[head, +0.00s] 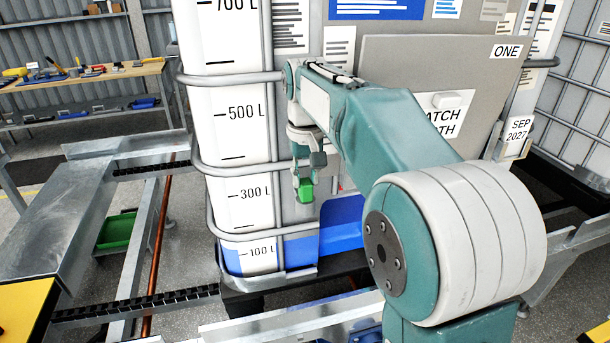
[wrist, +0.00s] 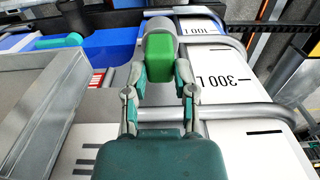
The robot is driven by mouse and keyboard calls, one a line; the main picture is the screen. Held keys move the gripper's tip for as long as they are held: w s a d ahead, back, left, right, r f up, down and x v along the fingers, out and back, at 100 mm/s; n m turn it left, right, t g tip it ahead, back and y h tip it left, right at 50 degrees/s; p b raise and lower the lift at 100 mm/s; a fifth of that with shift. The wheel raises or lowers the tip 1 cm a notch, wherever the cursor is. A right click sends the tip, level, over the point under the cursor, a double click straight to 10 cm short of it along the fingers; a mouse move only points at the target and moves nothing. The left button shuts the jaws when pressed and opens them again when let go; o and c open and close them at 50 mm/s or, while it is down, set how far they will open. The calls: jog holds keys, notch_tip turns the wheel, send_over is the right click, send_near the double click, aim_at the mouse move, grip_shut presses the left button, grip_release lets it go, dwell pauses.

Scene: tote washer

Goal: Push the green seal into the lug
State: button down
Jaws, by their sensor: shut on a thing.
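The green seal (head: 305,191) is a small bright green block held between the fingertips of my gripper (head: 303,176), in front of the lower part of the tall white tank. In the wrist view the seal (wrist: 159,62) sits between the two fingertips of my gripper (wrist: 160,92), which is shut on it. A rounded grey piece (wrist: 159,26) shows just beyond the seal. I cannot tell whether this piece is the lug, or whether the seal touches it. No lug can be made out in the head view.
The caged white tank (head: 241,160) with litre marks stands close behind my gripper. A grey panel (head: 395,70) with labels is to its right. A green bin (head: 114,231) lies low at left, beside metal rails (head: 136,265). A workbench (head: 85,76) with tools stands at the back left.

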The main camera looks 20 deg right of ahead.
dwell(0.7)
jog(key=shift+c, duration=1.8)
grip_release()
jog(key=o, duration=0.4)
jog(key=shift+c, duration=0.2)
jog(key=shift+r, duration=3.45)
